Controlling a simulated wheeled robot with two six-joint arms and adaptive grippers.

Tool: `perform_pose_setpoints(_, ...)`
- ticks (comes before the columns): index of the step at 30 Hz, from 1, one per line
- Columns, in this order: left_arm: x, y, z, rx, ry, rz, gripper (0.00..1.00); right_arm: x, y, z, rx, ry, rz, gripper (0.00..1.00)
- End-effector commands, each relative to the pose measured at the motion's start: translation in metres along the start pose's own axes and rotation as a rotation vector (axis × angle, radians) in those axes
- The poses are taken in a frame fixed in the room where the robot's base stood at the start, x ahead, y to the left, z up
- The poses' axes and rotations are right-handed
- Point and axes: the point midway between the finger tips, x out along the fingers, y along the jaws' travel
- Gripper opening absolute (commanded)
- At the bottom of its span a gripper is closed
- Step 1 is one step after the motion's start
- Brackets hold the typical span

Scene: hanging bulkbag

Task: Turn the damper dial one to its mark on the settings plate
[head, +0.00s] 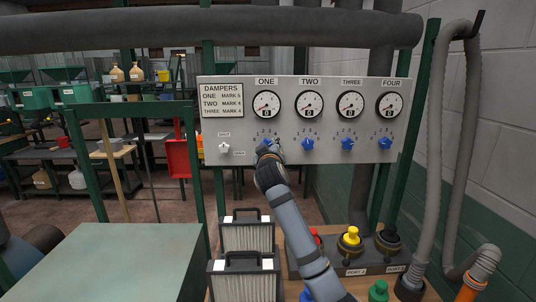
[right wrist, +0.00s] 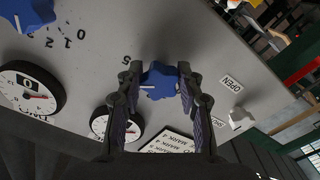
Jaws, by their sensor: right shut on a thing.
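Damper dial one is a blue knob under the gauge marked ONE (head: 267,105) on the grey panel. In the head view my right gripper (head: 267,148) covers most of it. The right wrist view shows the blue dial (right wrist: 159,80) between the two fingers of my right gripper (right wrist: 160,78), which is shut on it. A white pointer line on the dial points left in that view, and a 5 shows beyond the left finger. My left gripper is out of view.
Blue dials two (head: 308,143), three (head: 347,143) and four (head: 385,143) sit to the right. A white switch knob (head: 224,147) is at the left. Below stand filters (head: 245,280), a yellow-capped port (head: 350,238) and a hose (head: 435,170).

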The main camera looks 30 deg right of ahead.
Motion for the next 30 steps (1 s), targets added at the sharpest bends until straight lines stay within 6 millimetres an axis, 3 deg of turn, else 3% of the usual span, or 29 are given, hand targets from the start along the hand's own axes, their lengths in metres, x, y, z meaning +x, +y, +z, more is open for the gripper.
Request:
perform_pose_setpoints(12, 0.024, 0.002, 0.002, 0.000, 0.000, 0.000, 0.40, 0.001, -0.005, 0.005, 0.259, -0.008, -0.004, 0.05)
perform_pose_setpoints(30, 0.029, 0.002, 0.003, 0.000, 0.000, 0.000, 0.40, 0.001, -0.005, 0.004, 0.335, -0.011, -0.005, 0.05)
